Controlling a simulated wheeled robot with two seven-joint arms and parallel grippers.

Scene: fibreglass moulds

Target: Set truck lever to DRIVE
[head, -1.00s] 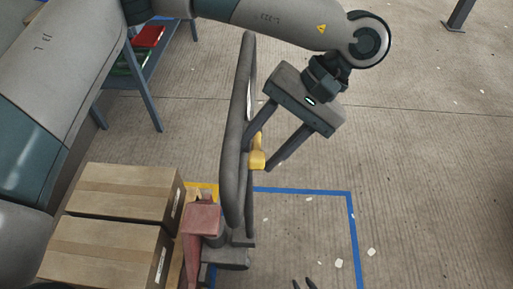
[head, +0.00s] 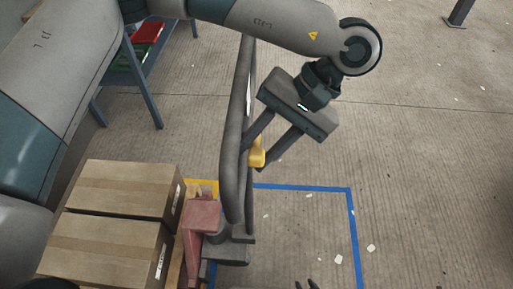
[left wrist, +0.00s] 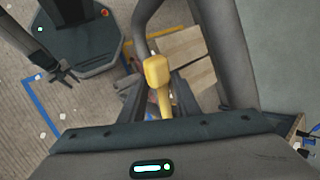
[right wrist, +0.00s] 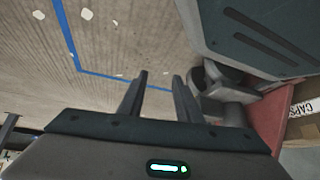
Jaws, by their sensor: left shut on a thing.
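The truck's lever (head: 257,152) is a small yellow handle beside the truck's dark grey handle loop (head: 233,165). In the left wrist view the yellow lever (left wrist: 157,72) stands between the two fingers, with the loop around that area. My left gripper (head: 253,160) is shut on the lever, coming down from the upper right. The lever's lower end is partly hidden by the loop in the head view. In the right wrist view my right gripper (right wrist: 158,82) is open and empty near the truck.
The truck's red body part (head: 201,217) sits below the loop. Cardboard boxes (head: 113,245) are stacked at the left. A blue-framed shelf (head: 150,85) stands behind. A blue floor line (head: 351,225) marks the right side, where the floor is mostly clear.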

